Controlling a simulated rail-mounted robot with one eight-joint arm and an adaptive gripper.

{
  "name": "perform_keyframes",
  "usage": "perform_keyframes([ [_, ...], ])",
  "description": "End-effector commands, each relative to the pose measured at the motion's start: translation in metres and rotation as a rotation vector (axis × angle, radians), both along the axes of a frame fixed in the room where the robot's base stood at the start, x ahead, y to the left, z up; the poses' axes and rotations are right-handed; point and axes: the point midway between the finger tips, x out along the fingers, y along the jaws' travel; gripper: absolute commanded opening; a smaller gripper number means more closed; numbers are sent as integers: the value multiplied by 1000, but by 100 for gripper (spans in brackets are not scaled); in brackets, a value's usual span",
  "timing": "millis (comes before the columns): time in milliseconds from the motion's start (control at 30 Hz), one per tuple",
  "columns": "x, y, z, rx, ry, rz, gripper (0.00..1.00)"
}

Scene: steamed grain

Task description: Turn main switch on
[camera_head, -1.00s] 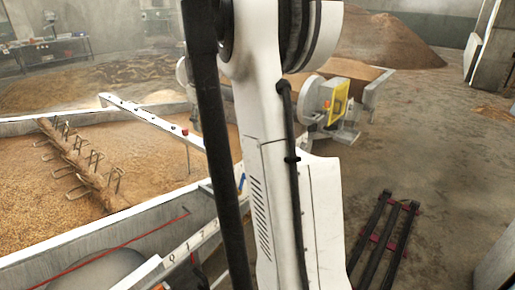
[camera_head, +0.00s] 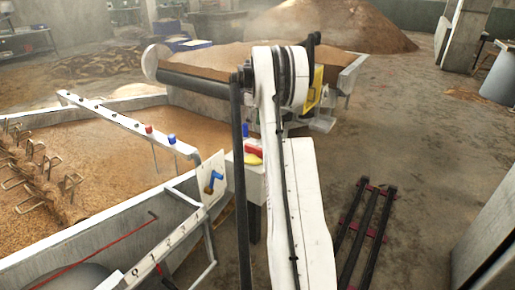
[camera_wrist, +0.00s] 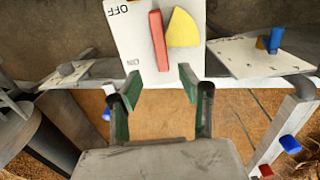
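The main switch panel (camera_wrist: 129,34) is a white plate marked OFF and ON at the top of the wrist view. Its red lever (camera_wrist: 158,40) stands nearly upright in the picture, beside a yellow sector (camera_wrist: 183,29). The ON mark is by the lever's lower end, and OFF is at the upper left. My gripper (camera_wrist: 157,80) is open and empty, with green-padded fingers. Its tips are just below the lever, one on each side, with no clear contact. In the head view, a yellow part (camera_head: 253,158) shows beside my arm, which hides the gripper.
A white plate with a blue crank (camera_head: 213,181) stands close by; it also shows in the wrist view (camera_wrist: 274,40). Red (camera_head: 148,129) and blue (camera_head: 171,140) knobs sit on the rail over the grain bed (camera_head: 110,160). A dark rack (camera_head: 365,230) lies on the floor at right.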

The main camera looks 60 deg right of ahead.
Motion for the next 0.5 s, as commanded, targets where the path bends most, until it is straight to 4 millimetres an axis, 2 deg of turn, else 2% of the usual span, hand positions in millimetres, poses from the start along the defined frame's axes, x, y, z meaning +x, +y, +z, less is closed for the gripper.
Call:
perform_keyframes([
  [500,0,0,-93,-1,0,0,38],
])
